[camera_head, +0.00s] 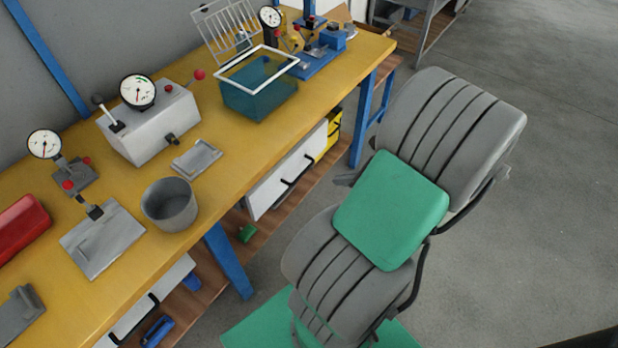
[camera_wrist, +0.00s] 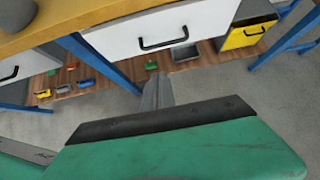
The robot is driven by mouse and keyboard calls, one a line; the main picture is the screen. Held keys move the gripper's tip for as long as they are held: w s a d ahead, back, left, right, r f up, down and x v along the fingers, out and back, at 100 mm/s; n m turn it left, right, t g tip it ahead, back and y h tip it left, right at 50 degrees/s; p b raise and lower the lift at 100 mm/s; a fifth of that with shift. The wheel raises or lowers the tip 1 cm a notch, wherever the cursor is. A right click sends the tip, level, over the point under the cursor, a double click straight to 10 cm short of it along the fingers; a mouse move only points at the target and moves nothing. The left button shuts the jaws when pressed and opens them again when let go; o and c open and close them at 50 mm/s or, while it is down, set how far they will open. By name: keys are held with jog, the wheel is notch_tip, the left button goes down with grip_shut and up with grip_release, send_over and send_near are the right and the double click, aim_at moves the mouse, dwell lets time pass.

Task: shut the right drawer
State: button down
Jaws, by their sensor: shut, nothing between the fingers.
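The right drawer (camera_head: 290,168) has a white front with a black bar handle and sits under the yellow workbench. It also shows in the wrist view (camera_wrist: 185,27), at the top centre. Its front lies about in line with the bench edge; I cannot tell how far it stands out. My gripper (camera_head: 345,179) is shut and empty, in front of the drawer and apart from it. Its grey fingers show in the wrist view (camera_wrist: 158,90) beyond my green hand, pointing toward the drawer, below its handle.
The workbench (camera_head: 225,175) carries a grey pot (camera_head: 169,205), a teal bin (camera_head: 258,95) and gauges. A left drawer (camera_wrist: 12,68) and a yellow container (camera_wrist: 247,34) flank the right drawer. Blue legs (camera_head: 228,262) stand below. Floor at right is clear.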

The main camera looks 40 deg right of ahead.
jog(key=w+r+b+x, duration=0.1)
jog(key=x, duration=1.2)
jog(key=shift+w+a+b, duration=0.25)
jog(key=shift+w+b, duration=0.1)
jog(key=shift+r, duration=0.1)
